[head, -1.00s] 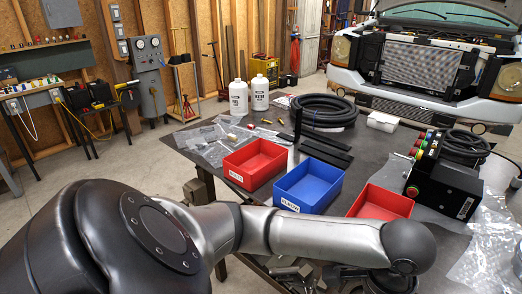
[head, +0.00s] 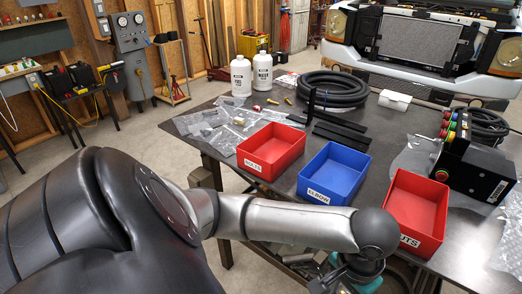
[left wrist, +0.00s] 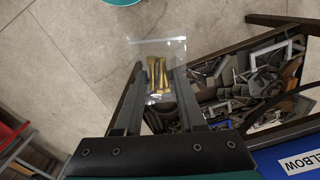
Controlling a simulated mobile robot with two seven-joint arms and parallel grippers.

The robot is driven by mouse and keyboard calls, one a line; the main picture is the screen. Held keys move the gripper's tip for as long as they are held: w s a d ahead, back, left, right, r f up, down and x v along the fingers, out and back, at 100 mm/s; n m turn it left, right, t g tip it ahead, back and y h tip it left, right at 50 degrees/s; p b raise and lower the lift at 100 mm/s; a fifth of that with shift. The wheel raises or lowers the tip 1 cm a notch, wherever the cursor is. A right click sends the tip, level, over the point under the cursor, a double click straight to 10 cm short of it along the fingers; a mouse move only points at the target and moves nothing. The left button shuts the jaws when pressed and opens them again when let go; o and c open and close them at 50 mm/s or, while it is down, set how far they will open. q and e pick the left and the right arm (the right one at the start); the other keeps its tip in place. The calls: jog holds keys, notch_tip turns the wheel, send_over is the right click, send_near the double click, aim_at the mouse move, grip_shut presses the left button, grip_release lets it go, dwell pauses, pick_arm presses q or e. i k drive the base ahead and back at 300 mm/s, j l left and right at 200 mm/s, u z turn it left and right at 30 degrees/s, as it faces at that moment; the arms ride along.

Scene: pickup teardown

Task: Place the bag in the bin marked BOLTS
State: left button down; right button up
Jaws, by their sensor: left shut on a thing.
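The BOLTS bin (head: 272,152) is the left red open bin on the table in the head view, its white label facing me. It looks empty. A clear zip bag (left wrist: 172,48) with several brass bolts inside hangs in the left wrist view. My left gripper (left wrist: 161,70) is shut on the bag, over the floor and beside a container of metal scrap. My right gripper is not in view.
The blue ELBOW bin (head: 334,174) and the red NUTS bin (head: 416,212) stand right of the BOLTS bin. Scrap parts (left wrist: 250,85) lie below. Loose clear bags (head: 210,125), two white bottles (head: 241,76), black hose (head: 333,88) and a button box (head: 470,165) occupy the table.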

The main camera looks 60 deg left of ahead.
aim_at(272, 158)
jog(key=k+j, duration=0.1)
jog(key=j, duration=0.3)
jog(key=k+j+z, duration=0.15)
jog(key=j, duration=0.3)
jog(key=k+j, duration=0.1)
jog(key=j, duration=0.3)
jog(key=k+j+z, duration=0.1)
jog(key=j, duration=0.3)
